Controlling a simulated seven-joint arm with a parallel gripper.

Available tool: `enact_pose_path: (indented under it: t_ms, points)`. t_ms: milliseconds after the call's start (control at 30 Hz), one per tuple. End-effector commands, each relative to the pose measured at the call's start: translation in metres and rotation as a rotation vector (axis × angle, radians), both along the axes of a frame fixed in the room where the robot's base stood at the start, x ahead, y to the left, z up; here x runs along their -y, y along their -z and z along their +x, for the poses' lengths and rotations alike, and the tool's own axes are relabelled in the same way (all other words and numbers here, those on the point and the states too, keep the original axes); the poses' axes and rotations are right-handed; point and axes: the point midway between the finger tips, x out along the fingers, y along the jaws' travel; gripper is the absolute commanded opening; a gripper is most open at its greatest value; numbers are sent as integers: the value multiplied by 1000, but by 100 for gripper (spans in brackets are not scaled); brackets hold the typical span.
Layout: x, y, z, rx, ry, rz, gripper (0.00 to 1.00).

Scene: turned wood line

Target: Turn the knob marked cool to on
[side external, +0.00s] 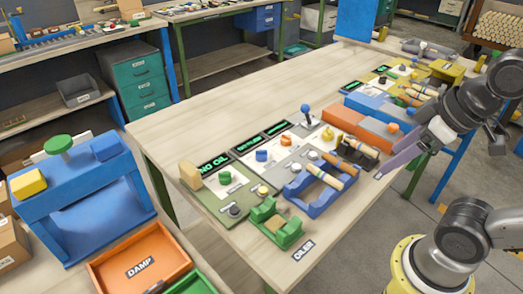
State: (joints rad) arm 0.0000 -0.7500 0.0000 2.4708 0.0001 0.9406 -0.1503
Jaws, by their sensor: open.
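Several knobs stand on panels along the middle of the long wooden table (190,120). My gripper (408,146) is over the table's right side, apart from these knobs. It is open; its fingertips are hard to make out against the parts behind.
A blue rack with wooden pieces (318,187), a green block holder (275,226) and a lever with a blue top (306,112) crowd the panels. Orange and blue blocks (365,122) stand near my gripper. The table's left part is clear. An orange tray (108,278) is at lower left.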

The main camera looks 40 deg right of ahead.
Motion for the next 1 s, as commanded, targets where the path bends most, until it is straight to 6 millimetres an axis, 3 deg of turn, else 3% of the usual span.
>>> enact_pose_path:
  t_ms: [33, 200, 367, 533, 767, 1000]
  points:
    - [0, -15, 6, 18, -50, -27, 74]
    - [0, -54, 39, 2, -217, -113, 74]
    - [-1, -82, 79, -38, -357, -176, 74]
    - [-3, -99, 137, -98, -510, -230, 74]
    - [-6, -90, 220, -192, -687, -268, 74]
    - [-11, -43, 301, -297, -807, -266, 74]
